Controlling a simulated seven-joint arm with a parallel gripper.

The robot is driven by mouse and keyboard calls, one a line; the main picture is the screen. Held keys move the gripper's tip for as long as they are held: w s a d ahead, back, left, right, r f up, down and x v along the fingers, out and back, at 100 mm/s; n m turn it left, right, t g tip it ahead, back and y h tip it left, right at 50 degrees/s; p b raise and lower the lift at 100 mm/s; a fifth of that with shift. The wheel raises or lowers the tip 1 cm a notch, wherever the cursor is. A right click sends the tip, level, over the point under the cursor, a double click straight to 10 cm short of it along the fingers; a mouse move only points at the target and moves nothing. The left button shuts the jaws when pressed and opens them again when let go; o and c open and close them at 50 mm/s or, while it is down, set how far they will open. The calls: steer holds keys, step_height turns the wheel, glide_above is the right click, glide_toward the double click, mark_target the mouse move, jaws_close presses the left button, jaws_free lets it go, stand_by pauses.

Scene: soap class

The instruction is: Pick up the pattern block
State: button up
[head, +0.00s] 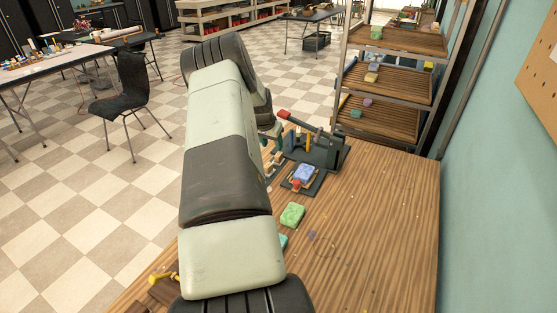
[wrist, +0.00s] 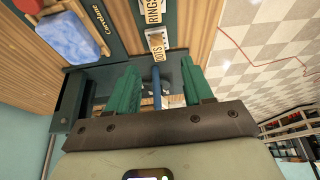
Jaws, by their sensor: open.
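In the wrist view my gripper (wrist: 158,66) is open, with its two green fingers apart and no block held. A blue upright bar shows between the fingers. Just beyond the fingertips are small pale blocks or plates marked DOTS (wrist: 157,41) and RINGS (wrist: 153,11); I cannot tell which is the pattern block. In the head view small wooden pieces (head: 270,166) lie beside my arm, partly hidden by it. A blue soap (wrist: 68,38) sits in a wooden holder on a dark base; the blue soap also shows in the head view (head: 304,174).
A dark press (head: 322,150) with a red-ended lever stands at the bench's far end, close to my gripper. A green soap (head: 292,214) lies on the wooden bench (head: 380,230). The bench's right part is clear. A shelf rack (head: 385,85) with soaps stands beyond it.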

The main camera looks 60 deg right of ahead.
mark_target(278, 155)
steer(key=x, duration=0.3)
steer(key=shift+s+d+x, duration=0.1)
steer(key=shift+d+x, duration=0.05)
steer(key=shift+x, duration=1.15)
steer(key=shift+s+d+x, duration=0.1)
steer(key=shift+d+x, duration=0.05)
steer(key=shift+x, duration=1.15)
steer(key=shift+r, duration=0.1)
steer(key=shift+c, duration=0.5)
jaws_close()
